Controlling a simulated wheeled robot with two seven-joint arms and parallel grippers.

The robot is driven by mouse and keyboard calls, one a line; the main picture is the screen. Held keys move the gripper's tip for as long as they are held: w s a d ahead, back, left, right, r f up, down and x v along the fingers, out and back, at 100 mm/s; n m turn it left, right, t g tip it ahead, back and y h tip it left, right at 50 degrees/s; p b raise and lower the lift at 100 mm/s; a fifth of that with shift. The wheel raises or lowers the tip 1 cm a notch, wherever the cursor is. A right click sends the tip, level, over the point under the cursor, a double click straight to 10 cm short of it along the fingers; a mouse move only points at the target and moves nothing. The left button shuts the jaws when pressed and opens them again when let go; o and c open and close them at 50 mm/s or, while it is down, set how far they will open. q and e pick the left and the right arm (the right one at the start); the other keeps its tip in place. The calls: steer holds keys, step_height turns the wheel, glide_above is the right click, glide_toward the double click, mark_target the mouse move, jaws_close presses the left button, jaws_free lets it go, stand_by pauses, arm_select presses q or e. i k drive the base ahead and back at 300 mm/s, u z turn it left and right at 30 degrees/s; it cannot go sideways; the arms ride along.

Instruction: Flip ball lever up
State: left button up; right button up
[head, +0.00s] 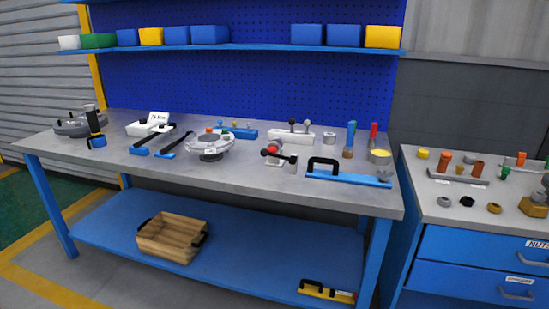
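A white block (291,137) stands at the back of the workbench, right of centre. In front of the block is a grey fitting with a red and black handle (271,152). A blue block (235,132) with small coloured knobs lies left of the white block. Neither of my grippers is in view.
A round flanged shell (210,147) and a blue bar with a black handle (347,177) sit on the workbench (240,178). Coloured cylinders stand at its back right. A wooden crate (172,238) is on the lower shelf. A drawer cabinet (470,245) stands right.

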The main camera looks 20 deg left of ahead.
mark_target(293, 160)
steer(key=k, duration=0.7)
steer(key=u, duration=0.3)
steer(key=i, duration=1.75)
steer(key=z, duration=0.75)
